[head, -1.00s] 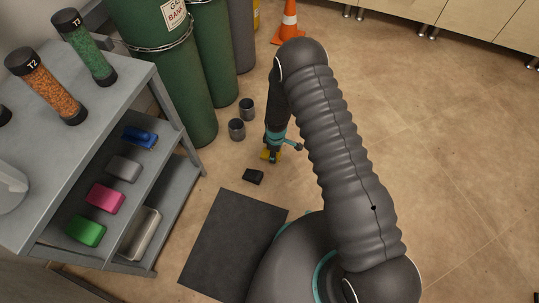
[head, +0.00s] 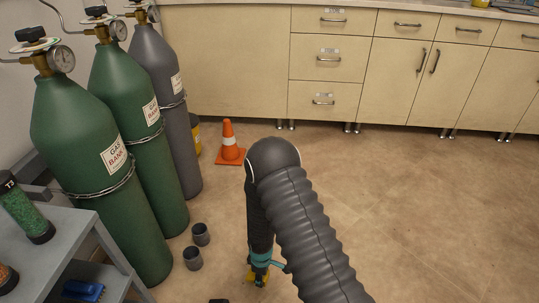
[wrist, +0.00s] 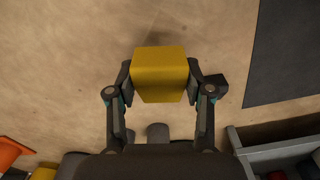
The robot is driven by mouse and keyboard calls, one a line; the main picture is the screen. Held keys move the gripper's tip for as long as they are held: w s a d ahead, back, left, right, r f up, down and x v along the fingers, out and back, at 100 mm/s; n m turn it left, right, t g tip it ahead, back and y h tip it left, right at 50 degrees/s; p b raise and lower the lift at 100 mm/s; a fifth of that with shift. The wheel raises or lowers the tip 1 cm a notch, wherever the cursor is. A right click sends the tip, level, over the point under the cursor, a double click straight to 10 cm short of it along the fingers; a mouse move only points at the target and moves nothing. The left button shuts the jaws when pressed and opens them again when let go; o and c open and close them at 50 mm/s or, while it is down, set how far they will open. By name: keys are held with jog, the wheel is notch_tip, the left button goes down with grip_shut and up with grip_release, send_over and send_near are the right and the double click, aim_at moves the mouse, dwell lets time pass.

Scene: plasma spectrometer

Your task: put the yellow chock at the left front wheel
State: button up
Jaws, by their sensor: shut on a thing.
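The yellow chock (wrist: 159,73) is held between the two fingers of my gripper (wrist: 160,83), which is shut on its sides. In the head view my gripper (head: 258,276) is low near the floor at the bottom of the picture. I cannot tell whether the chock touches the floor. No wheel can be made out in either view.
Two grey cups (head: 197,246) stand left of my gripper, beside the gas cylinders (head: 120,155). An orange cone (head: 229,145) stands behind. The shelf cart (head: 75,250) is at lower left. A black block (wrist: 222,84) and dark mat (wrist: 285,50) lie nearby. Floor to the right is clear.

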jog(key=r+m, duration=0.1)
jog(key=s+d+r+m, duration=0.1)
jog(key=m, duration=0.1)
jog(key=shift+s+d, duration=0.2)
jog(key=shift+s, duration=0.1)
jog(key=w+d+r+m, duration=0.3)
jog(key=d+r+m, duration=0.2)
jog(key=d+r, duration=0.3)
jog(key=w+d+r+m, duration=0.3)
jog(key=d+r+m, duration=0.3)
jog(key=d+r, duration=0.3)
notch_tip(320, 180, up, 3)
jog(key=shift+w+d+f, duration=0.1)
jog(key=shift+w+d, duration=0.15)
